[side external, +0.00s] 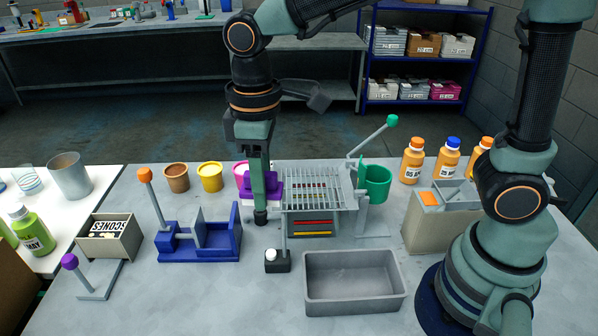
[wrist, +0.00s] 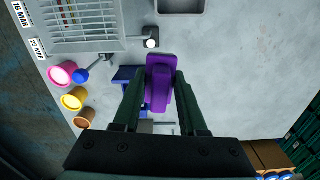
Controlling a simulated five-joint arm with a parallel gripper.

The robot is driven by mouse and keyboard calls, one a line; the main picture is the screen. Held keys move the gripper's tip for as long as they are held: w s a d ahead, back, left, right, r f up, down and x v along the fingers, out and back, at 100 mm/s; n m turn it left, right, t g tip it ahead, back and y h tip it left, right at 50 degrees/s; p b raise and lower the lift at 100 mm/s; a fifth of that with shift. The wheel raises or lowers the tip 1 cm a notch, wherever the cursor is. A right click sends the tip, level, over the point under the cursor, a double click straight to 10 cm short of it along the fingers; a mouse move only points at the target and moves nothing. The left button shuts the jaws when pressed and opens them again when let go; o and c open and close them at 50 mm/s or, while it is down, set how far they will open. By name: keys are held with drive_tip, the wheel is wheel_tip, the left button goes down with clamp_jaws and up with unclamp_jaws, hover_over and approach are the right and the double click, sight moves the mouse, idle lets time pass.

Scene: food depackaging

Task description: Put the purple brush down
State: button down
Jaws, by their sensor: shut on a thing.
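The purple brush (wrist: 161,85) is between the two fingers of my gripper (wrist: 161,78) in the wrist view, and the fingers are shut on it. In the side view my gripper (side external: 260,212) points straight down, left of the wire rack. Purple parts of the brush (side external: 274,191) show on both sides of the fingers, which hide its middle. I cannot tell whether the brush touches the table.
A wire rack (side external: 312,187) stands right of my gripper, and a blue fixture (side external: 210,240) stands left. Brown (side external: 177,178), yellow (side external: 210,177) and pink (side external: 240,167) cups stand behind. A grey bin (side external: 353,302) is in front. A small black button box (side external: 277,261) sits nearby.

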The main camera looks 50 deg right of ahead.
sight(265, 295)
drive_tip(key=s+a+n, duration=0.1)
drive_tip(key=s+a, duration=0.1)
drive_tip(key=a, duration=0.2)
wheel_tip(265, 295, down, 20)
drive_tip(key=shift+s+d+r, duration=0.1)
drive_tip(key=shift+s+r, duration=0.05)
idle(0.4)
drive_tip(key=shift+c, duration=2.3)
unclamp_jaws()
